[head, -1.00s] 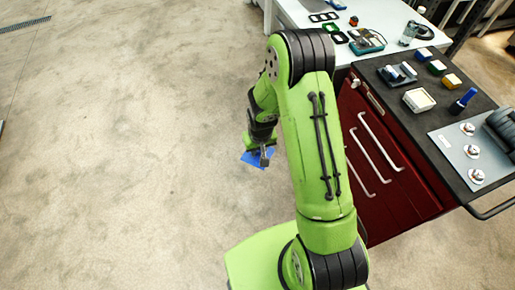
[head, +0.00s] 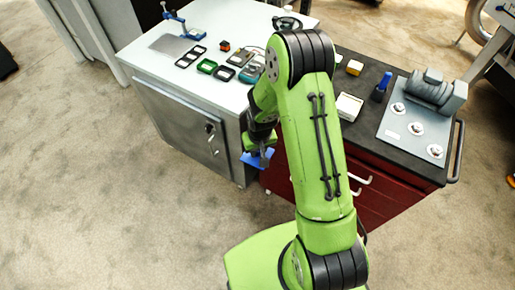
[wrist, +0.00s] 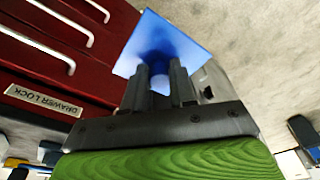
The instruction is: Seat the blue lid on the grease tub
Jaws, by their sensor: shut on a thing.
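My gripper (head: 262,150) is shut on the blue lid (head: 254,160), a flat square plate. It is held in front of the cabinets, clear of both worktops. In the wrist view the two fingers of my gripper (wrist: 160,78) pinch the lid (wrist: 150,40) near its middle, and it extends beyond them. An open cream-white square container (head: 349,107), which looks like the grease tub, stands on the dark top of the red drawer cabinet, right of my arm.
A white bench (head: 160,60) at left holds frames (head: 207,66) and a blue clamp (head: 180,22). Floor at left is clear.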

